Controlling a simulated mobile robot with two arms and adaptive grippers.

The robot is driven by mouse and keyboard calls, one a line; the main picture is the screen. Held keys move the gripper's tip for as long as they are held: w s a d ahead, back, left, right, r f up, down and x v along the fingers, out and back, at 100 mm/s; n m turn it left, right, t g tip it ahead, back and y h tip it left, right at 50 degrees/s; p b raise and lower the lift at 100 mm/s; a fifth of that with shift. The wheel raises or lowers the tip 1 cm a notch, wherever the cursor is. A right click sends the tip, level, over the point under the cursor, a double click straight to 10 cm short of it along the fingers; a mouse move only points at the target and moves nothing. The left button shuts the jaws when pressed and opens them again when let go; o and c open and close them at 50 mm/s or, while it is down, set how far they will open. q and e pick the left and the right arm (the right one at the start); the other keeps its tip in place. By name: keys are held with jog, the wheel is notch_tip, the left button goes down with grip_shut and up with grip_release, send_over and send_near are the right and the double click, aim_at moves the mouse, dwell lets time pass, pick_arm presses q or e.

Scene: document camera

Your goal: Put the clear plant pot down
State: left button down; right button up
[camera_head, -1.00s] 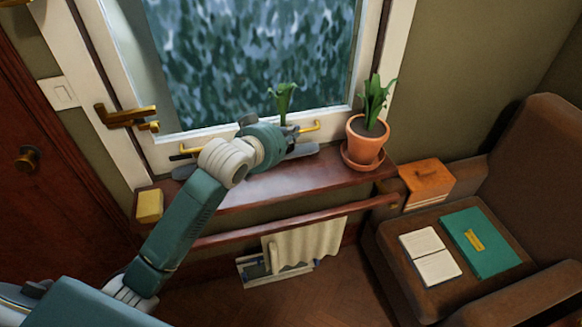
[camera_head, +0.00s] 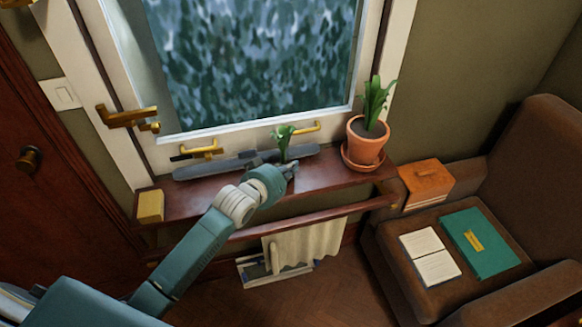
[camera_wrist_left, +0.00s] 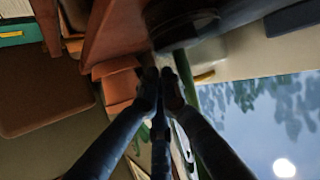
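The clear plant pot is hard to make out. Its green plant (camera_head: 284,138) rises just behind my left gripper (camera_head: 290,168), over the wooden windowsill (camera_head: 215,201). In the left wrist view the fingertips of my left gripper (camera_wrist_left: 160,75) are nearly together, and a green stem (camera_wrist_left: 181,66) passes close beside them. The gripper appears shut on the pot, whose walls are mostly hidden or see-through. I cannot tell whether its base touches the sill. My right gripper is not in view.
A terracotta pot (camera_head: 364,149) with a plant stands on a saucer at the sill's right. A yellow block (camera_head: 150,206) sits at the left end. A grey bar (camera_head: 225,165) lies along the window, below brass handles. A rail (camera_head: 300,219) runs below the sill.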

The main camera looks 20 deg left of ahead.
pick_arm(q)
jog(key=c, duration=2.3)
grip_release()
jog(key=shift+f, duration=0.1)
jog(key=o, duration=0.3)
jog(key=v, duration=1.2)
jog(key=shift+r+b, duration=0.25)
jog(key=shift+b, duration=0.1)
